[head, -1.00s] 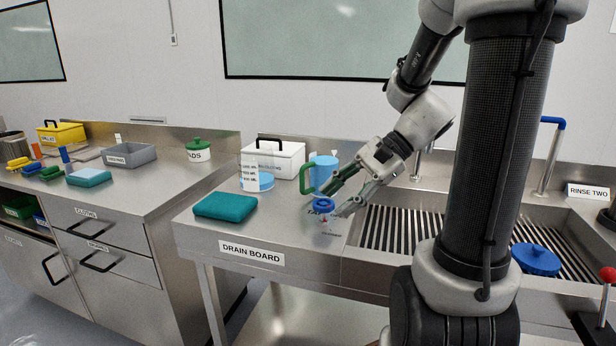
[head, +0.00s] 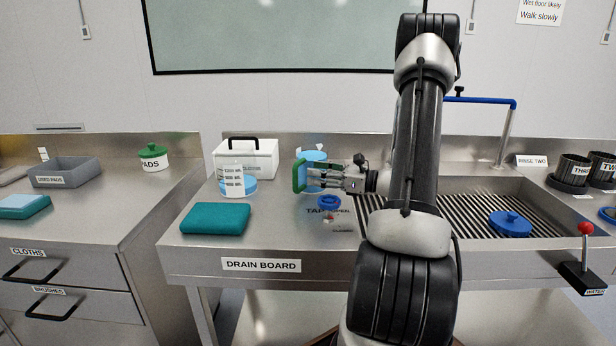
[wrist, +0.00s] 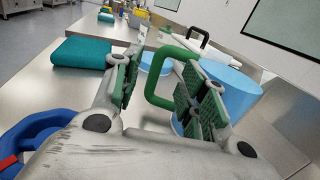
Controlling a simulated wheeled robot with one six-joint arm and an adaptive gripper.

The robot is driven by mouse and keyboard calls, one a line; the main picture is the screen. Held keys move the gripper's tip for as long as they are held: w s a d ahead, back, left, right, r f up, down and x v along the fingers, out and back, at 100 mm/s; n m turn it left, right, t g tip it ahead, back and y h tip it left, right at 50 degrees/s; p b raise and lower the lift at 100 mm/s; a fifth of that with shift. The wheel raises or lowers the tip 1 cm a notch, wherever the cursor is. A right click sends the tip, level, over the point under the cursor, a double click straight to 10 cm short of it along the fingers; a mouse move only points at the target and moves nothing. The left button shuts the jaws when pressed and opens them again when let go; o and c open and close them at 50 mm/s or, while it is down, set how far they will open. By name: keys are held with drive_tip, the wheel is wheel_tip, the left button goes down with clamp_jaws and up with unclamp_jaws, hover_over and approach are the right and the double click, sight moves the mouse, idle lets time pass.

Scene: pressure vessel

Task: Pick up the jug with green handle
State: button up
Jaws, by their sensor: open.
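The jug is light blue; its body (head: 313,156) stands at the back of the drain board, partly hidden by my gripper. Its green handle (head: 299,175) faces left. In the wrist view the blue body (wrist: 235,92) is at the right, behind my right finger. The green handle (wrist: 151,78) shows between my two fingers, and part of its loop passes behind the right finger. My gripper (wrist: 165,80) is open, its fingers apart on either side of the handle's upright bar. It also shows in the head view (head: 312,179). I cannot tell whether a finger touches the handle.
A blue ring-shaped thing (head: 328,202) lies just below my gripper. Left of the jug are a labelled white container (head: 234,181), a white box with black handle (head: 250,158) and a teal pad (head: 216,219). The ridged sink (head: 455,212) is at right.

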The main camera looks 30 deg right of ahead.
sight(296, 191)
drive_tip(key=f, duration=0.3)
drive_tip(key=shift+w+a+f, duration=0.1)
drive_tip(key=shift+w+a, duration=0.25)
drive_tip(key=x, duration=0.6)
drive_tip(key=shift+w+a, duration=0.1)
drive_tip(key=shift+w, duration=0.1)
clamp_jaws()
